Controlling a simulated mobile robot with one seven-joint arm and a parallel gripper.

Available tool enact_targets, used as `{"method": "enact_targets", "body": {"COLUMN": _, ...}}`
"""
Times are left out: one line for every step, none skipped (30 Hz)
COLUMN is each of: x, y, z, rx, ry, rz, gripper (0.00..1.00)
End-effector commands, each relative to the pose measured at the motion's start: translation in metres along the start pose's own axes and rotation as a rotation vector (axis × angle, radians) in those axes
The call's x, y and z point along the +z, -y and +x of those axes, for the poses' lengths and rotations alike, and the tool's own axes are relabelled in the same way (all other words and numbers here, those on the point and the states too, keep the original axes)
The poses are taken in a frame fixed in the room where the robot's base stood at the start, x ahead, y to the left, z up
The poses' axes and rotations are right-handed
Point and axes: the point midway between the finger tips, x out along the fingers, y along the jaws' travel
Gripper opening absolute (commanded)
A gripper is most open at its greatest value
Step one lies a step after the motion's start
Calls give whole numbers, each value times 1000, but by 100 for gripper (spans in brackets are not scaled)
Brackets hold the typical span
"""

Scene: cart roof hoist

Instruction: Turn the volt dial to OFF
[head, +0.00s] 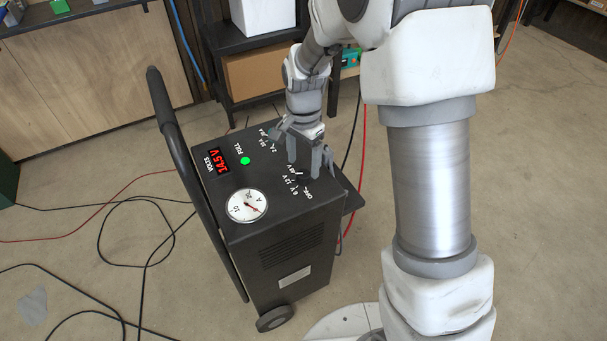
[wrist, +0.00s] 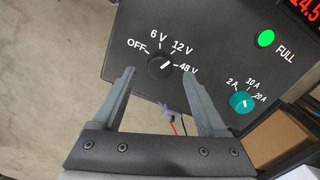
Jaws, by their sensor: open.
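The volt dial (wrist: 161,65) is a round black knob on the charger's dark top panel, with OFF, 6 V, 12 V and 48 V printed around it. In the wrist view its white mark slants up and right, roughly toward 12 V. It also shows partly in the head view (head: 296,175), close to a finger. My gripper (wrist: 159,77) is open and empty, pointing down at the panel. In the wrist view the dial lies between and slightly beyond the fingertips. My gripper in the head view (head: 304,167) is over this corner of the panel; contact cannot be told.
A teal amp dial (wrist: 241,102) and a green FULL light (wrist: 265,38) share the panel. A red display (head: 217,160) reads 14.5 V beside a round gauge (head: 247,205). The cart's handle (head: 165,110) rises at the left. Cables (head: 110,235) lie on the floor.

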Motion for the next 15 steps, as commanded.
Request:
{"method": "enact_targets", "body": {"x": 0, "y": 0, "z": 12, "rx": 2, "ry": 1, "rz": 0, "gripper": 76}}
{"method": "enact_targets", "body": {"x": 0, "y": 0, "z": 16, "rx": 2, "ry": 1, "rz": 0, "gripper": 76}}
{"method": "enact_targets", "body": {"x": 0, "y": 0, "z": 21, "rx": 2, "ry": 1, "rz": 0, "gripper": 76}}
{"method": "enact_targets", "body": {"x": 0, "y": 0, "z": 24, "rx": 1, "ry": 1, "rz": 0, "gripper": 76}}
{"method": "enact_targets", "body": {"x": 0, "y": 0, "z": 27, "rx": 1, "ry": 1, "rz": 0, "gripper": 76}}
{"method": "enact_targets", "body": {"x": 0, "y": 0, "z": 30, "rx": 1, "ry": 1, "rz": 0, "gripper": 76}}
{"method": "enact_targets", "body": {"x": 0, "y": 0, "z": 32, "rx": 1, "ry": 1, "rz": 0, "gripper": 76}}
{"method": "enact_targets", "body": {"x": 0, "y": 0, "z": 33, "rx": 1, "ry": 1, "rz": 0, "gripper": 76}}
{"method": "enact_targets", "body": {"x": 0, "y": 0, "z": 35, "rx": 1, "ry": 0, "rz": 0, "gripper": 76}}
{"method": "enact_targets", "body": {"x": 0, "y": 0, "z": 35, "rx": 0, "ry": 0, "rz": 0, "gripper": 76}}
{"method": "enact_targets", "body": {"x": 0, "y": 0, "z": 36, "rx": 0, "ry": 0, "rz": 0, "gripper": 76}}
{"method": "enact_targets", "body": {"x": 0, "y": 0, "z": 36, "rx": 0, "ry": 0, "rz": 0, "gripper": 76}}
{"method": "enact_targets", "body": {"x": 0, "y": 0, "z": 36, "rx": 0, "ry": 0, "rz": 0, "gripper": 76}}
{"method": "enact_targets", "body": {"x": 0, "y": 0, "z": 36, "rx": 0, "ry": 0, "rz": 0, "gripper": 76}}
{"method": "enact_targets", "body": {"x": 0, "y": 0, "z": 36, "rx": 0, "ry": 0, "rz": 0, "gripper": 76}}
